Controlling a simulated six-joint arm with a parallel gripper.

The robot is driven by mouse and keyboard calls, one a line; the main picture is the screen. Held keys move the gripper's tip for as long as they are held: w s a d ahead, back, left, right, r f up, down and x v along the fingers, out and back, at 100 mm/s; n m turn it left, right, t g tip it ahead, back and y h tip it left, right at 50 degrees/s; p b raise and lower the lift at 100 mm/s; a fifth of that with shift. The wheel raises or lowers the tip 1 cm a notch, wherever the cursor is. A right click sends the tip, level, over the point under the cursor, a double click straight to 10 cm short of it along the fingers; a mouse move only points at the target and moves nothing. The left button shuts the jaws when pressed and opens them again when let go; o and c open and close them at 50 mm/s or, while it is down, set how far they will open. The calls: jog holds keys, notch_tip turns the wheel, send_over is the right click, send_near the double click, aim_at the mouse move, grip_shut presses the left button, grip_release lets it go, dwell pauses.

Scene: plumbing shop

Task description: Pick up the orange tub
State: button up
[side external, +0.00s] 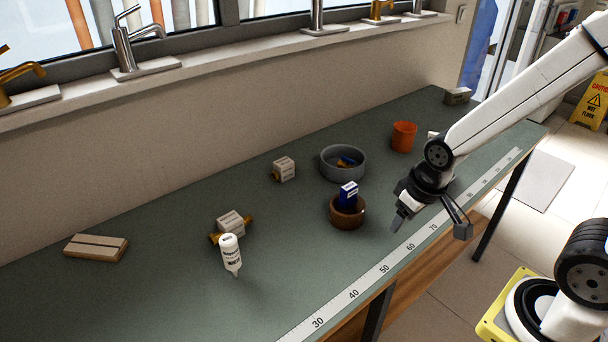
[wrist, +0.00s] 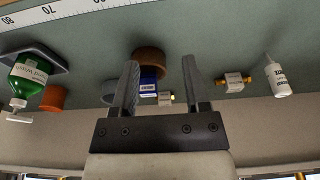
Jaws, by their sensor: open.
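The orange tub (side external: 404,136) stands upright on the green bench top, towards the far end. In the wrist view, the orange tub (wrist: 53,98) is at the left, beside the green bottle and well outside my fingers. My gripper (side external: 398,222) is over the bench near its front edge, nearer the camera than the tub and apart from it. In the wrist view, my gripper (wrist: 160,62) has its fingers spread, with nothing held between them.
A brown bowl (side external: 347,218) with a blue box (side external: 348,194) is left of my gripper. A grey bowl (side external: 343,176) stands between it and the wall. A green pump bottle (wrist: 28,78) stands near the tub. A white bottle (side external: 230,252) and small boxes are farther left.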

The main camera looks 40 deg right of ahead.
jog(key=shift+w+v, duration=0.55)
jog(key=shift+v, duration=1.8)
jog(key=w+d+r+m+t+y, duration=0.1)
jog(key=w+d+m, duration=0.3)
jog(key=w+m, duration=0.3)
jog(key=w+d+r+m+t+y, duration=0.1)
jog(key=w+d+m, duration=0.3)
jog(key=w+m, duration=0.25)
jog(key=m+t+h, duration=0.4)
jog(key=m+t, duration=0.4)
jog(key=m, duration=1.7)
send_over(404, 132)
jog(key=s+d, duration=0.5)
jog(key=f, duration=0.2)
notch_tip(404, 132, down, 10)
jog(key=shift+s+d, duration=0.2)
jog(key=shift+s, duration=0.05)
jog(key=shift+x, duration=1.3)
